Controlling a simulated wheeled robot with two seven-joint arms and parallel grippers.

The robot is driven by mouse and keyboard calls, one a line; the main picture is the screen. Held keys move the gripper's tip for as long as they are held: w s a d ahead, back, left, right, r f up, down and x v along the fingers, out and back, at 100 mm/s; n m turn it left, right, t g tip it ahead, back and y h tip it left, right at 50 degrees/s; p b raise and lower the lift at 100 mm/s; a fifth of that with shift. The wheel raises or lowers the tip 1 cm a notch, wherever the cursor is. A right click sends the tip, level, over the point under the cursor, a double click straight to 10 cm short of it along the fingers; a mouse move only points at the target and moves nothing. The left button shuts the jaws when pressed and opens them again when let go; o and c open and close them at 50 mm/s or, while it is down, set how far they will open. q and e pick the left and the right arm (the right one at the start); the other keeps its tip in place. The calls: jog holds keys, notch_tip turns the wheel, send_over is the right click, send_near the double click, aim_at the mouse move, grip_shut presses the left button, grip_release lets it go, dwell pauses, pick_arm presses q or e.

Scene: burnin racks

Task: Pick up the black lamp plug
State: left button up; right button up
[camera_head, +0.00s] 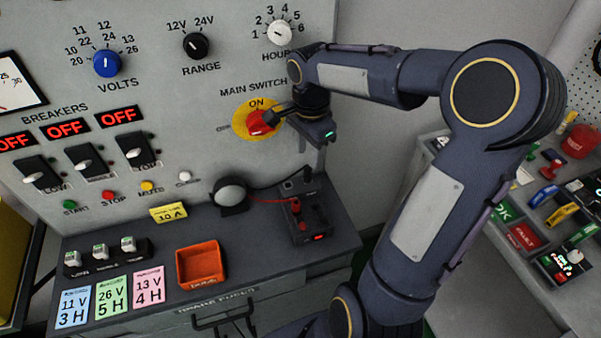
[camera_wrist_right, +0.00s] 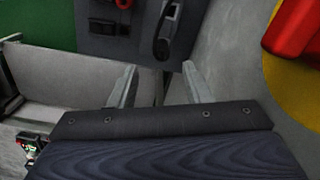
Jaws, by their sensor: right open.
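The black lamp plug appears to be the small dark piece (camera_head: 290,185) on the bench top in the head view, at the end of a thin black cable. In the right wrist view, a dark elongated piece with a cable (camera_wrist_right: 163,42) lies ahead of the fingers and is probably this plug. My right gripper (camera_head: 320,158) points down above the back right of the bench, beside the main switch. In the wrist view its two pale fingers (camera_wrist_right: 160,88) are apart, with nothing held between them. My left gripper is not in view.
The red main switch knob (camera_head: 260,123) on its yellow disc is close beside my right wrist. The black socket box (camera_head: 306,218) has a red lead. A round lamp (camera_head: 230,195) and an orange tray (camera_head: 201,265) stand on the bench. A cluttered table (camera_head: 505,240) is at the right.

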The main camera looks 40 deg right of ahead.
aim_at(308, 169)
notch_tip(308, 169, down, 7)
jog(key=shift+w+a+r+p, duration=0.1)
jog(key=shift+w+p, duration=0.05)
jog(key=shift+p, duration=0.4)
jog(key=c, duration=0.9)
